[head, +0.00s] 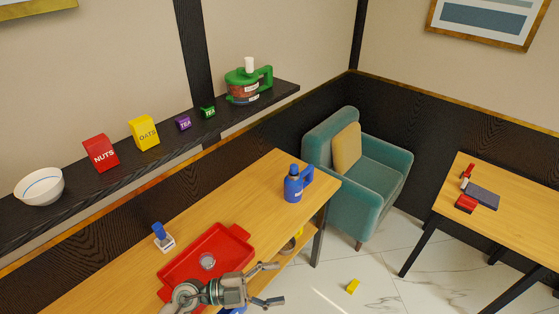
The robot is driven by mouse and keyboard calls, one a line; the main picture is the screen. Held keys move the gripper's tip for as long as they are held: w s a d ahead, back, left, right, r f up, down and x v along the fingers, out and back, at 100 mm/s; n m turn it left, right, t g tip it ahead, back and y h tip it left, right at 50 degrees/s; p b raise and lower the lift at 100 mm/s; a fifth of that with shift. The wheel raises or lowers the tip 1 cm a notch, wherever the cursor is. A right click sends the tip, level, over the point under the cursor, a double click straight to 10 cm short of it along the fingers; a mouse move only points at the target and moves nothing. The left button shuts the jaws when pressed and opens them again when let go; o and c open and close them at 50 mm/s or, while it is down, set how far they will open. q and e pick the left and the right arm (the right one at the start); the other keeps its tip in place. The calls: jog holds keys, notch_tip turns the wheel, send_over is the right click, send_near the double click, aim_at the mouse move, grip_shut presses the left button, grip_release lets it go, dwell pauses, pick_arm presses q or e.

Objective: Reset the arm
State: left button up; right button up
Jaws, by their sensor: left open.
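My left gripper (268,283) is open and empty, with its fingers spread toward the right. It shows in front of the red tray's lower right part and the table's front edge. The red tray (234,236) lies on the wooden buffet table (262,185), partly hidden by my gripper and arm. A small round clear or grey item (207,262) is in the tray. A blue jug (294,184) stands upright at the table's far end, apart from the gripper. My right gripper is not in view.
A small blue-and-white item (163,237) stands behind the tray. A teal armchair (365,172), a second table (510,211) and a yellow block (352,286) on the floor are to the right.

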pick_arm(q)
jog(key=w+a+r+n+t+y, duration=0.25)
jog(key=a+n+t, duration=0.25)
jog(key=n+t, duration=0.35)
jog(key=w+a+r+n+t+y, duration=0.1)
jog(key=w+a+n+t+y, duration=0.25)
jog(key=n+t, duration=0.45)
jog(key=a+f+n+g+y, duration=0.3)
jog(key=a+f+n+y, duration=0.6)
jog(key=a+f+y, duration=0.55)
jog(key=s+d+f+m+g+h, duration=0.25)
jog(key=s+f+g, duration=1.05)
jog(key=s+f, duration=0.75)
notch_tip(320, 180, down, 21)
jog(key=s, duration=0.2)
jog(key=s+a+f+g, duration=0.1)
jog(key=s+f, duration=1.2)
jog(key=f, duration=0.3)
jog(key=shift+s+a+f+y, duration=0.15)
jog(key=shift+f+y, duration=0.05)
jog(key=shift+y, duration=0.1)
